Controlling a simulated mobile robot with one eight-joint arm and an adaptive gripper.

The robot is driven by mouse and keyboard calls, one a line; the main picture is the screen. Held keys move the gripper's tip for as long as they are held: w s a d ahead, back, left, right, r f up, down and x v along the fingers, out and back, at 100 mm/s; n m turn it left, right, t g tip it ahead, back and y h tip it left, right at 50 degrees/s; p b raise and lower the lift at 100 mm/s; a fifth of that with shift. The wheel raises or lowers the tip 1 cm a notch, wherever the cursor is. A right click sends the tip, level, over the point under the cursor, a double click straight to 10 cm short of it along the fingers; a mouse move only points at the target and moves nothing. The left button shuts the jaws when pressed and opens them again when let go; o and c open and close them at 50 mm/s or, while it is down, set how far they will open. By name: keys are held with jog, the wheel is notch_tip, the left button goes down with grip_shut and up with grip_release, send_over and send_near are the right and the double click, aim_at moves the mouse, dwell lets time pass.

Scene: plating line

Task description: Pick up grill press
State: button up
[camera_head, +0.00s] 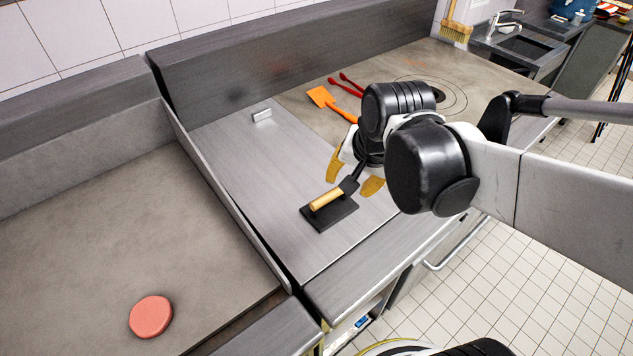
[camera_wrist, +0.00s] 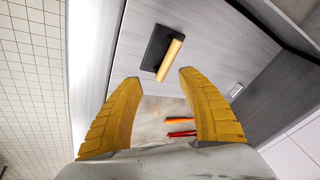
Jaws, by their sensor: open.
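The grill press (camera_head: 344,216) is a flat black plate with a light wooden handle, lying on a grey metal cover in the middle of the head view. It also shows in the wrist view (camera_wrist: 155,45), at the top, beyond my fingertips, with its handle seen lengthwise and slanted. My gripper (camera_head: 353,178) is above and just behind the press in the head view, its yellow fingers apart. In the wrist view my gripper (camera_wrist: 158,80) is open and empty, and the press lies ahead of the gap. My arm hides part of the surface behind.
A small metal handle (camera_head: 262,116) stands up from the cover. An orange spatula (camera_head: 323,98) and red tongs (camera_head: 348,82) lie behind my gripper. A raised divider separates the griddle (camera_head: 90,230) at left, which holds a red patty (camera_head: 150,317). A tall backsplash runs behind.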

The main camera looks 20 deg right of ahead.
aim_at(332, 193)
jog(key=w+f+m+g, duration=0.1)
jog(key=w+f+m, duration=0.1)
jog(key=f, duration=0.1)
jog(key=w+f+m, duration=0.2)
jog(key=w+f, duration=0.1)
jog(key=w+f+m+g, duration=0.1)
jog(key=w+f+m, duration=0.1)
jog(key=f, duration=0.1)
jog(key=shift+w+d+m+g+p, duration=0.2)
jog(key=shift+m+g+p, duration=0.1)
jog(key=shift+m, duration=0.1)
jog(key=f+b, duration=0.1)
jog(key=f, duration=0.1)
jog(key=w+f, duration=0.1)
jog(key=f, duration=0.1)
jog(key=a+f+b, duration=0.1)
jog(key=f, duration=0.1)
jog(key=shift+w+b, duration=0.25)
jog(key=shift+b, duration=0.05)
jog(key=shift+r, duration=0.15)
grip_shut()
